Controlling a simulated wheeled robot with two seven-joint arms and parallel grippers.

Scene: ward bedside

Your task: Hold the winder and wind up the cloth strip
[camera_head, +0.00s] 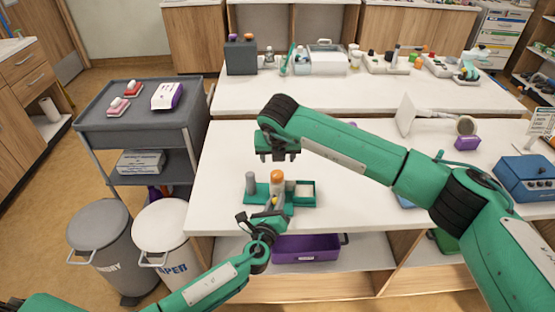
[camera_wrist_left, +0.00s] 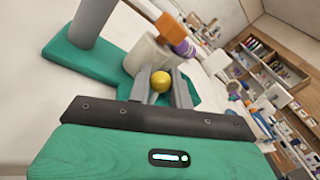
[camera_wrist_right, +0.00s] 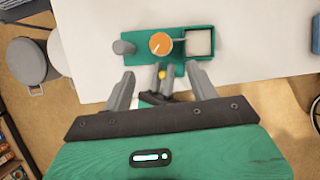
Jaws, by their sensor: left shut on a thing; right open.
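The winder has a green base (camera_head: 262,188) on the white table, with a plain grey post (camera_head: 250,181) at its left and an upright roller with an orange top (camera_head: 277,176). A green-rimmed square tray (camera_wrist_right: 212,40) at its right holds something whitish; I cannot tell if this is the cloth strip. My left gripper (camera_head: 272,204) is at the front of the winder, its fingers shut around a yellow knob (camera_wrist_left: 161,81). The pale roller body (camera_wrist_left: 146,55) stands just behind. My right gripper (camera_head: 278,156) is open and empty, pointing down above the winder.
A purple bin (camera_head: 306,248) sits on the shelf under the table. A grey trolley (camera_head: 140,128) and two lidded bins are at the left. The table left of the winder is clear.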

